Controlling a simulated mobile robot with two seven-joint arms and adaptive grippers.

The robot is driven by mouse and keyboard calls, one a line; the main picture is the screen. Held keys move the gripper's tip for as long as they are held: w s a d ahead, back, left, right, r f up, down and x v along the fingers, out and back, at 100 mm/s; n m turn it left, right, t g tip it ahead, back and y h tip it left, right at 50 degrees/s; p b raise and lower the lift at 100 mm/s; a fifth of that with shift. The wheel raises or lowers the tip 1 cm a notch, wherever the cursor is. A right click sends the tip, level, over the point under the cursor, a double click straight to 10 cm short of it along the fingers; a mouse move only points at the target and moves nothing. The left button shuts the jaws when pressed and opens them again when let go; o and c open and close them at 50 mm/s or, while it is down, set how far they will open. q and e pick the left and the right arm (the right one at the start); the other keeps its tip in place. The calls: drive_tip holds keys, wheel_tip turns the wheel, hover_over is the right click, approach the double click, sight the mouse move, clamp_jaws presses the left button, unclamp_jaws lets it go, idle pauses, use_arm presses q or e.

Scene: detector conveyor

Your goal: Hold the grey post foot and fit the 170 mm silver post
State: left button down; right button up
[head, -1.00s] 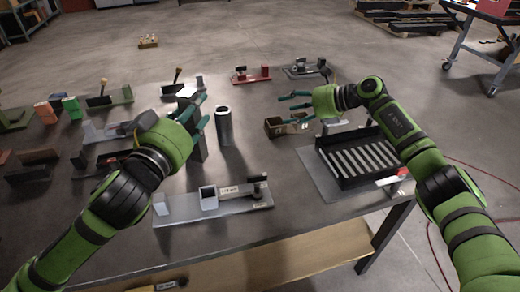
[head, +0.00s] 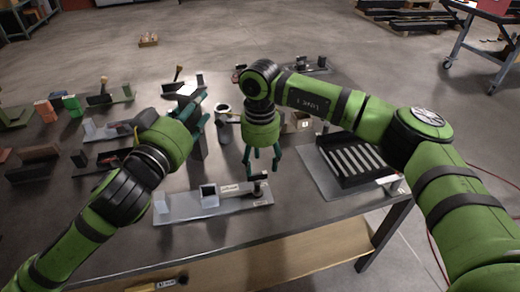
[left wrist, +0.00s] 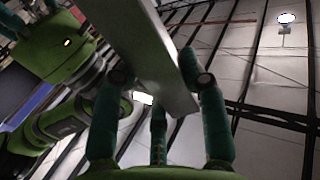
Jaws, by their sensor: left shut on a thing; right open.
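My left gripper (head: 205,112) is shut on a long grey, flat-sided bar (head: 200,148) that looks like the silver post. In the left wrist view the bar (left wrist: 150,55) runs slantwise between the fingers; its length cannot be read. The grey post foot (head: 180,206) lies at the table's front, a flat plate with a square socket (head: 208,195), a small label and a dark clamp-like part (head: 259,187) at its right end. My right gripper (head: 262,165) is open, fingers down, above the foot's right part. Whether it touches the foot cannot be told.
A dark cylinder (head: 222,110) stands behind, partly covered by my right arm. A black ribbed tray (head: 350,160) is at the right on a grey mat. Several small fixtures and coloured blocks (head: 71,104) fill the left side. The table's front edge is close to the foot.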

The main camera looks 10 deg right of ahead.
sight(260, 180)
wheel_tip(260, 180, down, 8)
drive_tip(key=shift+f, duration=0.15)
idle(0.3)
clamp_jaws()
